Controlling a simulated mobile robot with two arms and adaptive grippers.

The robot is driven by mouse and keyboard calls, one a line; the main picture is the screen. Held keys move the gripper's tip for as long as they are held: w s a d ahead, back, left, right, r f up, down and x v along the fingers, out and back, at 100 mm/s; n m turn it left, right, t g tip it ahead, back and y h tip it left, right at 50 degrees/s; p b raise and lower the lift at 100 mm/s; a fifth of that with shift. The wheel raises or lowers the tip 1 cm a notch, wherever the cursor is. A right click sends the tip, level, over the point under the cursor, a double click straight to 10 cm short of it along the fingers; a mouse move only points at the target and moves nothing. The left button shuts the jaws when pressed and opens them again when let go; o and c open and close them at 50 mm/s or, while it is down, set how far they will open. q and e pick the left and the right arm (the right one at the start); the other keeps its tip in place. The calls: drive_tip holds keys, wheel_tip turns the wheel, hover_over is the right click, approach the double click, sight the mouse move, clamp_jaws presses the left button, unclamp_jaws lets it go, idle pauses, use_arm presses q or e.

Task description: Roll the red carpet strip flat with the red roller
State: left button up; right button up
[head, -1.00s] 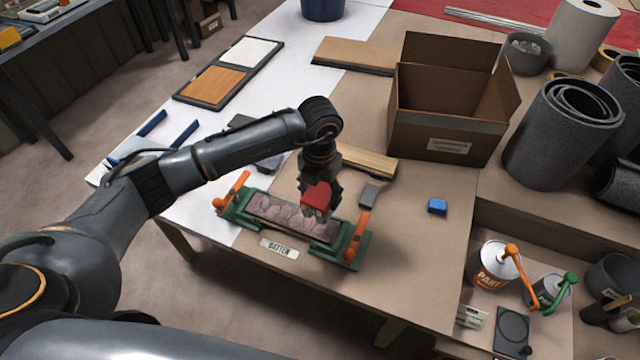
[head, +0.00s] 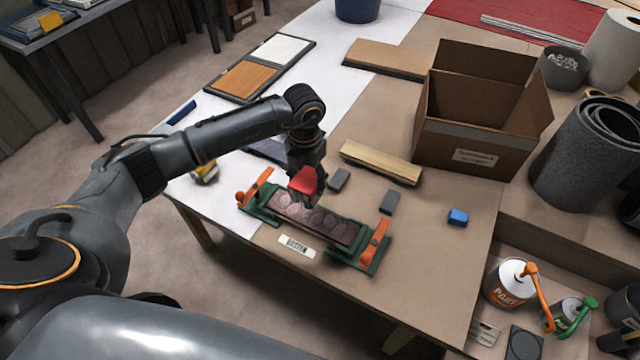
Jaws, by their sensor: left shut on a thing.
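The carpet strip (head: 318,222) looks dull reddish-brown and uneven, with rounded bumps on its surface. It lies in a green frame (head: 360,262) near the table's front edge, with an orange lever at each end. My left gripper (head: 305,178) is shut on the red roller (head: 304,184), over the strip's left half at its far side. The gripper hides part of the roller, and I cannot tell whether the roller touches the strip. My right gripper is not in view.
A label plate (head: 297,247) lies in front of the frame. Behind it are a wooden batten (head: 380,163) and two grey blocks (head: 339,180) (head: 389,202). A blue block (head: 458,217) lies to the right. An open cardboard box (head: 470,150) stands behind.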

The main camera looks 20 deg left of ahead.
use_arm(q)
drive_tip(key=a, duration=0.7)
drive_tip(key=shift+w+a+b, duration=0.3)
drive_tip(key=shift+w+a, duration=0.05)
